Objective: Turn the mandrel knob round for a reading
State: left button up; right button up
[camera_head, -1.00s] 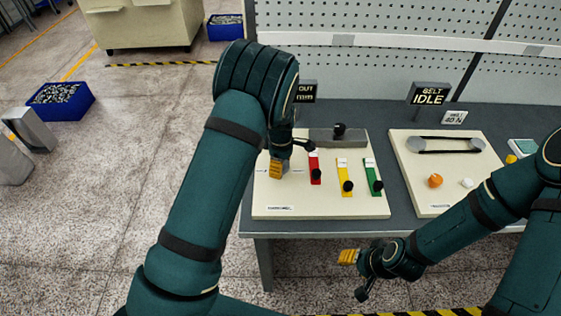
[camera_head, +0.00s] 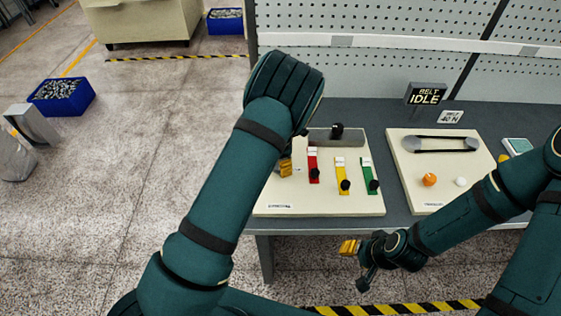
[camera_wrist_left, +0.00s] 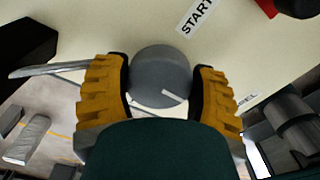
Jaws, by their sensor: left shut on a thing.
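The mandrel knob (camera_wrist_left: 160,72) is a round grey knob with a white pointer line, set on the cream board (camera_head: 318,206). In the left wrist view it sits between the two yellow-padded fingers of my left gripper (camera_wrist_left: 165,92), which is shut on it. The pointer line slants to the lower right there. A START label (camera_wrist_left: 197,16) lies on the panel above it. In the head view my left gripper (camera_head: 285,167) is at the board's left side, and the knob is hidden by it. My right gripper (camera_head: 350,247) hangs in front of the table, its finger gap unclear.
Red (camera_head: 314,166), yellow (camera_head: 341,174) and green (camera_head: 369,175) levers stand right of my left gripper. A second board (camera_head: 408,172) carries a belt, an orange knob (camera_head: 429,179) and a white button (camera_head: 461,182).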

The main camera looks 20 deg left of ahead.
pick_arm(q)
jog(key=shift+w+r+n, duration=0.15)
jog(key=shift+w+n, duration=0.05)
jog(key=shift+n, duration=0.1)
jog(key=o, duration=1.2)
jog(key=shift+s, duration=0.1)
notch_tip(320, 180, up, 12)
jog(key=shift+f, duration=0.1)
